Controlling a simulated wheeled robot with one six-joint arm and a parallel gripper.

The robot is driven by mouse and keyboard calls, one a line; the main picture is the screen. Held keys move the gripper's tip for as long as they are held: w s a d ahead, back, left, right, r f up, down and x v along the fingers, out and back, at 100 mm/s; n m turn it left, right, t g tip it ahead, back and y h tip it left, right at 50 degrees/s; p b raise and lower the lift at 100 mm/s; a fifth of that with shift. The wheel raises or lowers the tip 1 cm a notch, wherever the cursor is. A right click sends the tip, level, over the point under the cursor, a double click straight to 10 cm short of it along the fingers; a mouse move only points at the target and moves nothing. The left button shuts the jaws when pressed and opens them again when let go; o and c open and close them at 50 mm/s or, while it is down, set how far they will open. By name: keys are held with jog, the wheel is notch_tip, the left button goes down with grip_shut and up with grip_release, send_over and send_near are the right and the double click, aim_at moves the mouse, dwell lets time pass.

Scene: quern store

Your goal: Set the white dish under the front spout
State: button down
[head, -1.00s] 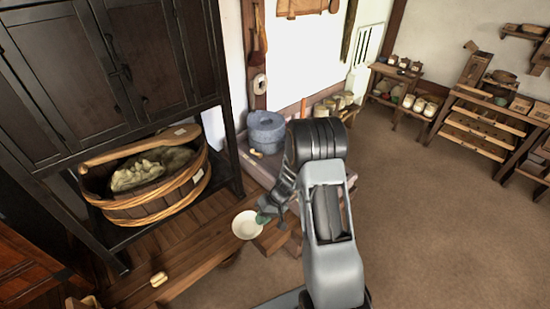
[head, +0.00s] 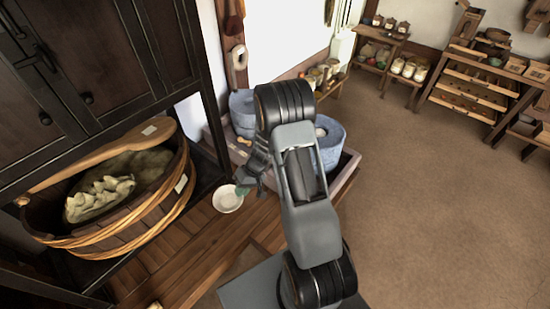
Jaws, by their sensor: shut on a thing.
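The white dish (head: 228,199) is a small shallow bowl, held upright over the wooden floor boards. A grey stone quern (head: 330,140) stands behind my arm in a low wooden tray (head: 348,168). A second grey stone piece (head: 241,108) stands to its left, partly hidden by my arm. I cannot make out the front spout; my arm covers much of that area.
A large wooden tub (head: 130,215) with sacks and a wooden paddle (head: 95,160) sits under the dark cabinet (head: 90,60) at left. Shelves with jars (head: 385,45) and a slatted rack (head: 475,85) stand at the back right. The brown floor at right is clear.

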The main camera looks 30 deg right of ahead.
jog(key=w+d+m+t+h, duration=0.1)
jog(key=w+d+m+h, duration=0.3)
jog(key=d+m, duration=0.5)
jog(key=w+d+f+m+t+h, duration=0.1)
jog(key=w+d+m+h, duration=0.3)
jog(key=w+d+m, duration=0.5)
jog(key=w+d+f+m+t+h, duration=0.1)
jog(key=w+d+m+t+h, duration=0.2)
jog(key=w+d+m, duration=0.4)
jog(key=d+m+h, duration=0.1)
jog(key=d+m, duration=0.2)
jog(key=d, duration=0.5)
jog(key=shift+f, duration=0.2)
jog(key=shift+a, duration=0.1)
